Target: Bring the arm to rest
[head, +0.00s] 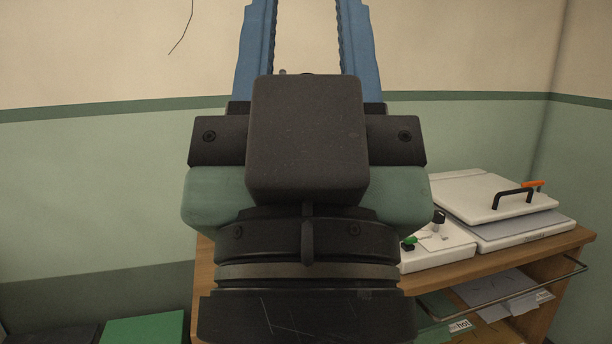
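My gripper (306,30) fills the middle of the head view, seen from close behind and pointing up the picture. Its two blue fingers stand well apart, with bare wall showing between them. The fingertips run out of the top edge, so their ends are hidden. Nothing shows between the visible parts of the fingers. My dark wrist and green-grey gripper body cover the centre and hide part of the wooden table behind.
A wooden table (585,237) with a metal rail stands at the right. On it are a white lidded unit (480,197) with a black handle and a smaller white device (430,262). Papers lie on its shelf. A green box (145,328) is at lower left.

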